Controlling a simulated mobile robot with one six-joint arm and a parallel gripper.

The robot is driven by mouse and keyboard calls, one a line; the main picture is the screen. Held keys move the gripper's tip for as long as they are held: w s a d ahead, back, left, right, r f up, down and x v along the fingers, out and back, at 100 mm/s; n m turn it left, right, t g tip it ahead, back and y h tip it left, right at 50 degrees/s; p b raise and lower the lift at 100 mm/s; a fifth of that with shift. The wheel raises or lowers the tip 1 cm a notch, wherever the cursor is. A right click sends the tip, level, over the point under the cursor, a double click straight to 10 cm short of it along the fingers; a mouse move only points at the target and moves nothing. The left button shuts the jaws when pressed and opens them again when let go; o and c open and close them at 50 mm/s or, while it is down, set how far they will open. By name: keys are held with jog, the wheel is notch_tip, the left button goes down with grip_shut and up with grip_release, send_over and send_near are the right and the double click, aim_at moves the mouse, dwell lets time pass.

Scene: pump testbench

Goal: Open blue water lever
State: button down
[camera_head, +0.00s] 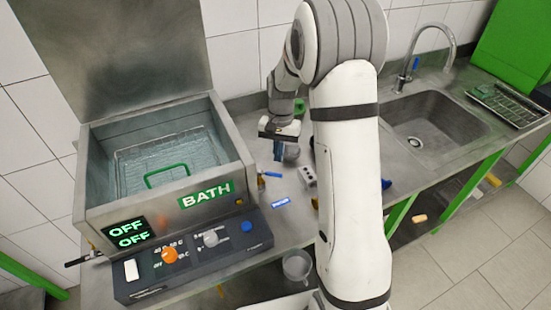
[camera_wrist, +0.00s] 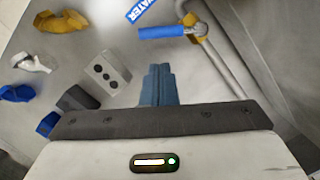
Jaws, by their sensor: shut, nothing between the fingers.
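The blue water lever (camera_wrist: 165,32) shows in the wrist view at the top, right of centre. It lies sideways, its right end at a brass valve body (camera_wrist: 192,28) on a grey pipe. A blue label reading WATER (camera_wrist: 143,9) lies next to it. In the head view the lever (camera_head: 271,175) is small, beside the bath's right side, with the blue label (camera_head: 281,201) below it. My gripper (camera_head: 278,156) hangs above the bench, fingers down. In the wrist view its blue fingers (camera_wrist: 160,72) are together and empty, below the lever in the picture and apart from it.
The steel bath (camera_head: 165,165), lid up, holds water and a basket with a green handle. Its control box (camera_head: 190,262) stands in front. A grey block with holes (camera_wrist: 107,72) and several loose fittings lie left of my fingers. A sink (camera_head: 430,125) is at right.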

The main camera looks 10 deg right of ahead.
aim_at(270, 174)
jog(key=shift+s+a+f, duration=0.25)
jog(key=shift+s+f, duration=0.1)
jog(key=shift+s, duration=0.2)
jog(key=shift+s+a+f, duration=0.25)
jog(key=shift+s+f, duration=0.05)
jog(key=shift+s, duration=0.25)
